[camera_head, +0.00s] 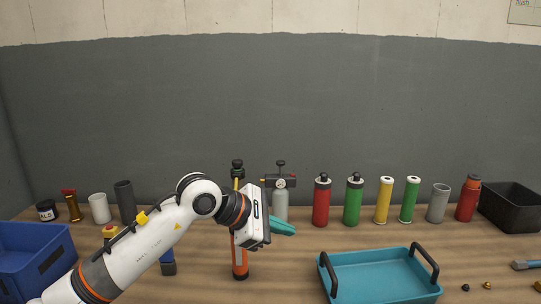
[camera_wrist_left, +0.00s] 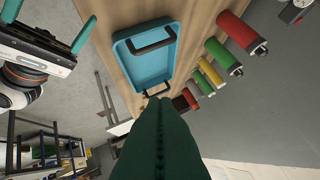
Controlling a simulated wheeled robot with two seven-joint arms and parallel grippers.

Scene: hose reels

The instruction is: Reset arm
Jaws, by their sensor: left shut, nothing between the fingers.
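My left arm comes in from the left in the head view. My left gripper (camera_head: 283,228) has teal fingers pointing right, above the bench between the grey gas cylinder and the teal tray. In the left wrist view its fingers (camera_wrist_left: 158,102) are pressed together with nothing between them. My right gripper (camera_wrist_left: 48,22) is at the left of the left wrist view, with its two teal fingers spread apart and nothing seen between them. It is outside the head view.
A teal tray (camera_head: 375,277) with black handles stands front right. A blue bin (camera_head: 35,250) is at left. Behind my arm stand a grey cylinder (camera_head: 280,204), a red bottle (camera_head: 321,204), a green bottle (camera_head: 353,205) and other containers. A black bin (camera_head: 512,207) is far right.

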